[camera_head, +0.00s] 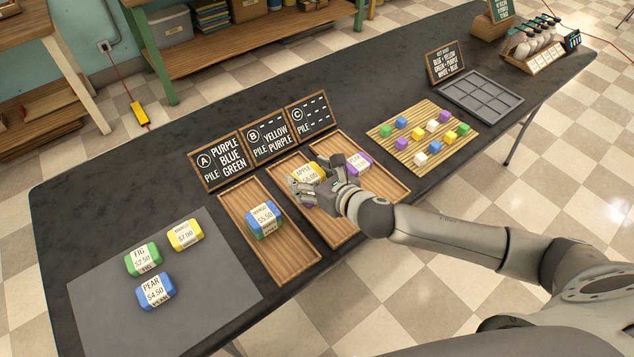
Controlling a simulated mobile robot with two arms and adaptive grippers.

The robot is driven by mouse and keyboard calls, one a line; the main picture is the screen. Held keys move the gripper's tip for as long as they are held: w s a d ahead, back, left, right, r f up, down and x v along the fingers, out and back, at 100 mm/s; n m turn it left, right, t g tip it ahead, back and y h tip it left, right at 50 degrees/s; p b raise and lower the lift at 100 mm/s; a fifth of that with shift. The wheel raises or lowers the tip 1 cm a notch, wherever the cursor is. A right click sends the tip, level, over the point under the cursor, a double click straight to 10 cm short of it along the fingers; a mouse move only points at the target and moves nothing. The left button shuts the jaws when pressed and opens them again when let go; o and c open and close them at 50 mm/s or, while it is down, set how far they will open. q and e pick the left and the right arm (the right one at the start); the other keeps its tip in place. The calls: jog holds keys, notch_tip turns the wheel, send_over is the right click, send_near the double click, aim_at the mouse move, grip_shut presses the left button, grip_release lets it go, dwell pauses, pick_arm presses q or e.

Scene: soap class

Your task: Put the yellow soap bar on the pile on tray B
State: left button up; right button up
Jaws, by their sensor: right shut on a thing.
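A yellow soap bar (309,171) labelled APPLE $6.00 is at the fingers of my right gripper (318,186), which is shut on it over tray B (335,236). A purple bar (309,199) shows partly below it on tray B; the fingers hide most of it, and I cannot tell whether the two bars touch. Another yellow bar (185,235), labelled MANGO $7.00, lies on the grey mat (205,290) at the left. My left gripper is not in view.
Tray A (287,251) holds a blue-topped pile (263,218). Tray C (385,190) holds a purple bar (358,163). Chalkboard B (268,139) lists yellow above purple. Green (143,259) and blue (155,291) bars lie on the mat. A slatted mat with cubes (400,158) is right.

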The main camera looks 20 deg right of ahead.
aim_at(317, 177)
jog(key=w+d+f, duration=0.1)
jog(key=f, duration=0.1)
jog(key=w+d+f, duration=0.1)
jog(key=w+f, duration=0.1)
jog(key=f, duration=0.1)
jog(key=shift+w+d+f+b, duration=0.3)
jog(key=shift+w+d+f, duration=0.05)
jog(key=shift+d, duration=0.05)
jog(key=shift+w+f, duration=0.1)
jog(key=shift+f, duration=1.5)
jog(key=shift+f, duration=0.2)
jog(key=o, duration=1.2)
jog(key=shift+c, duration=0.2)
jog(key=shift+r, duration=0.25)
jog(key=v, duration=1.2)
jog(key=shift+b, duration=0.4)
